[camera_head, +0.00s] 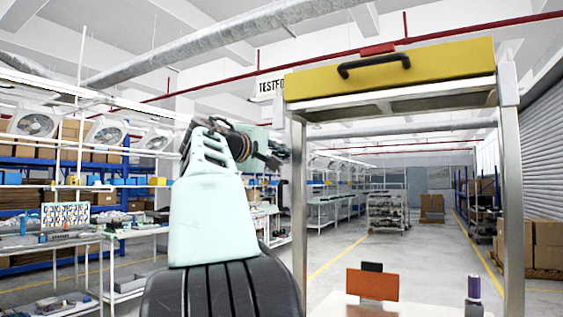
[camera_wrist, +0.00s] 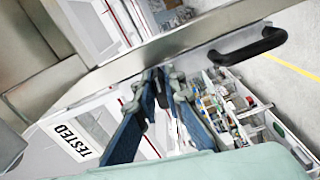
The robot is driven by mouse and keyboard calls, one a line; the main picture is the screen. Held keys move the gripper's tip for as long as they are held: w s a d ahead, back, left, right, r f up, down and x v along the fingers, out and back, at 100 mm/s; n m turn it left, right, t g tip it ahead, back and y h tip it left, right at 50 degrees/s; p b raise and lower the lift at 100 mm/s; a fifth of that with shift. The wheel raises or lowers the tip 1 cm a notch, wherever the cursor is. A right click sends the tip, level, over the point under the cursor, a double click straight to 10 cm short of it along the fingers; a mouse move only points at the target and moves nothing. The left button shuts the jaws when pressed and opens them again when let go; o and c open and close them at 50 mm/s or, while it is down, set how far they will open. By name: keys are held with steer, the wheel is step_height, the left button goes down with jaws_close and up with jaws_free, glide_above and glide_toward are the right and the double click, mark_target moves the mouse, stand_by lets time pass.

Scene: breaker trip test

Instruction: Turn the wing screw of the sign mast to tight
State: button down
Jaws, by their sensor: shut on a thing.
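The white sign (camera_head: 270,85) with black lettering stands behind the left end of the yellow drawer-like box in the head view. In the wrist view the sign (camera_wrist: 72,143) reads "TESTED" at the lower left. My gripper (camera_head: 270,155) is beside the left post in the head view, partly hidden by my own arm. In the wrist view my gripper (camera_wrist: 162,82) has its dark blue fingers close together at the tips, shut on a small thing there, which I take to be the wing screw. The fingers hide the screw, so its angle cannot be told.
A yellow box (camera_head: 390,73) with a black handle (camera_head: 373,66) sits on top of a metal frame with a left post (camera_head: 299,215) and a right post (camera_head: 512,200), close to my arm. An orange panel (camera_head: 372,284) stands on a white table below. Shelving lines the left.

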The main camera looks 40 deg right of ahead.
steer(key=m+b, duration=0.1)
steer(key=m, duration=0.1)
steer(key=m+b, duration=0.1)
steer(key=m, duration=0.1)
steer(key=shift+f+m, duration=0.2)
steer(key=shift+m, duration=0.1)
steer(key=m+b, duration=0.1)
steer(key=m, duration=0.2)
steer(key=shift+w+m, duration=0.1)
steer(key=shift+m, duration=0.3)
steer(key=m+b, duration=0.1)
steer(key=m, duration=0.3)
steer(key=shift+w+m+b, duration=0.1)
steer(key=shift+m+b, duration=0.2)
steer(key=shift+m, duration=1.4)
steer(key=c, duration=2)
jaws_free()
steer(key=shift+a, duration=0.1)
